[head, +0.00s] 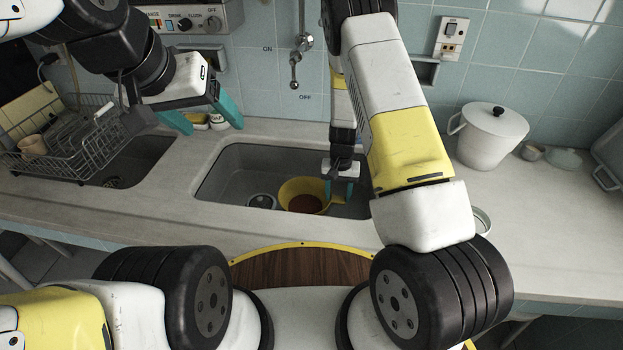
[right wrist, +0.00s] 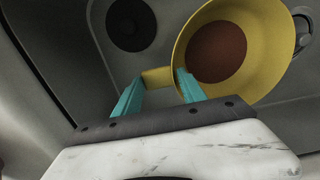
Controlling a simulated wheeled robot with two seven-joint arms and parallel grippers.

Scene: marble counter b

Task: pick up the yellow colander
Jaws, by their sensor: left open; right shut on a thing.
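The yellow colander (head: 291,186) is in the right-hand sink basin, a round bowl with a reddish-brown round area inside and a yellow handle. In the right wrist view the colander (right wrist: 259,72) fills the upper right, with its handle (right wrist: 157,77) reaching left between my fingers. My right gripper (head: 340,192) is down in the basin with its teal fingers on that handle; it also shows in the right wrist view (right wrist: 158,88). I cannot tell whether the colander touches the basin floor. My left gripper (head: 204,118) is open and empty above the counter behind the sinks.
The sink basin (head: 222,178) has walls close around the colander, and a dark drain (head: 261,201) lies left of it. A wire dish rack (head: 70,150) stands far left. A white lidded pot (head: 490,137) stands on the right counter, which has free room in front.

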